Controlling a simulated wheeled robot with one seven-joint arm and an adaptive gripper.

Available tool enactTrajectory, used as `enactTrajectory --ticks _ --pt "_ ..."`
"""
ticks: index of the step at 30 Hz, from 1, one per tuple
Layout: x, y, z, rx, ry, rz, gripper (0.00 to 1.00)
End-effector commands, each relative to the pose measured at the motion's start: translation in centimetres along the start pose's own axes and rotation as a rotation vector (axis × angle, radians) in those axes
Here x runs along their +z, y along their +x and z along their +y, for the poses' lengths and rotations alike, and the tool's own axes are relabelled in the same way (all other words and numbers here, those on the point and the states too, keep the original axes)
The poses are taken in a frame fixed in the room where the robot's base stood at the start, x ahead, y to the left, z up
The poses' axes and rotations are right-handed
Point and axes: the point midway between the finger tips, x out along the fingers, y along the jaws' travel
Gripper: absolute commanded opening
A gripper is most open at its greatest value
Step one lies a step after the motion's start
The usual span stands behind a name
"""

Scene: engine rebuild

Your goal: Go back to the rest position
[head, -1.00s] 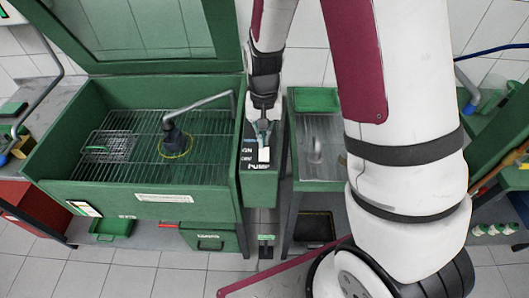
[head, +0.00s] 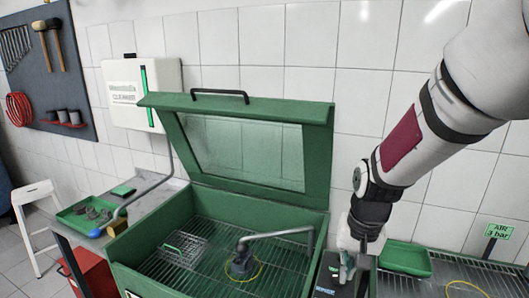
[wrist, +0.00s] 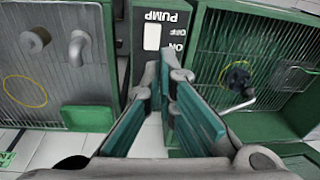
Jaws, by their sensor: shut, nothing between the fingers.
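My gripper (head: 347,272) is at the lower right of the head view, pointing down over the dark pump panel (head: 328,274). In the wrist view my gripper (wrist: 159,76) has its teal finger pads drawn together, shut, with nothing held. The pump panel (wrist: 172,42) lies beyond the fingertips there, with "PUMP", "OFF" and "ON" upside down and a white switch (wrist: 152,37). The fingertips look apart from the panel, but the exact gap is hard to tell.
The green washer cabinet (head: 125,245) has its glazed lid (head: 245,150) raised beside my arm. A spout (head: 280,235) stands over its grate. A green tray (head: 405,257) is right of my gripper. A cleaner box (head: 140,93) hangs on the wall.

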Motion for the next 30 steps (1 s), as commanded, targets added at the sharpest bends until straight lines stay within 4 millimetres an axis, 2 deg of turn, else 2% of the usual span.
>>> enactTrajectory --ticks 1,6,15,24,30 --pt "0.2 -1.6 0.0 -0.011 -0.014 0.023 0.00" --pt "1.7 -6.0 0.2 -0.034 -0.066 0.081 0.00" --pt "5.5 -12.3 1.2 -0.053 -0.160 0.190 0.00" --pt "10.1 -16.5 2.8 -0.043 -0.247 0.303 0.00" --pt "12.5 -17.8 3.7 -0.027 -0.288 0.357 0.00"
